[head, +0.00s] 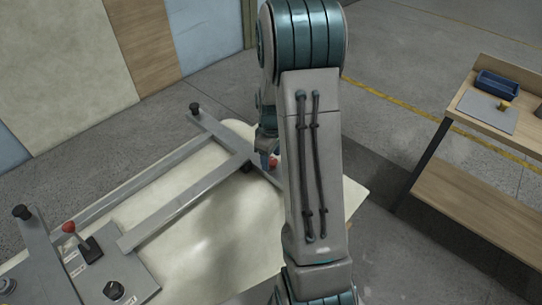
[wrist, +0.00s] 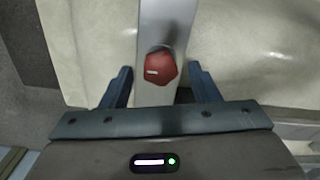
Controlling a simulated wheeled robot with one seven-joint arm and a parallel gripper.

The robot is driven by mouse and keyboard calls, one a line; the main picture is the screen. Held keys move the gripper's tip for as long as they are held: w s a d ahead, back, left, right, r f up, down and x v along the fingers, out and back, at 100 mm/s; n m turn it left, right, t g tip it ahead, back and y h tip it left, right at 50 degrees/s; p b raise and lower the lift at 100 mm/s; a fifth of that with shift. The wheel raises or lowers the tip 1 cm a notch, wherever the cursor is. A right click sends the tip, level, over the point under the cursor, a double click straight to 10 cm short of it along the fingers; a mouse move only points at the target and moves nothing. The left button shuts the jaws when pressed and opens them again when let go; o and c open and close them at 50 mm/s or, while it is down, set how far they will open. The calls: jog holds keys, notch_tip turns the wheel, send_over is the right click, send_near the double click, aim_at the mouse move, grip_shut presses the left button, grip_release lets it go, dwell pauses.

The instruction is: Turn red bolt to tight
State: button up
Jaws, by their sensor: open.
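The red bolt (wrist: 158,68) has a faceted head with a short white mark on its left part. It sits on a grey metal bar (wrist: 160,20) in the wrist view. My gripper (wrist: 157,85) is open, with one dark finger on each side of the bar and the bolt between and just ahead of them. The fingers do not touch the bolt in this view. In the head view a small part of the red bolt (head: 273,162) shows beside my arm, which hides much of that area. The gripper is mostly hidden there.
The grey frame (head: 190,200) lies over a pale tub shell (head: 215,235). At the lower left are a red-knobbed lever (head: 69,227) and a black knob (head: 114,290). A wooden bench (head: 475,185) with a blue tray (head: 497,86) stands at right. Open floor lies between.

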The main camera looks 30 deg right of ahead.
jog(key=shift+f, duration=0.25)
jog(key=c, duration=1)
jog(key=shift+o, duration=0.2)
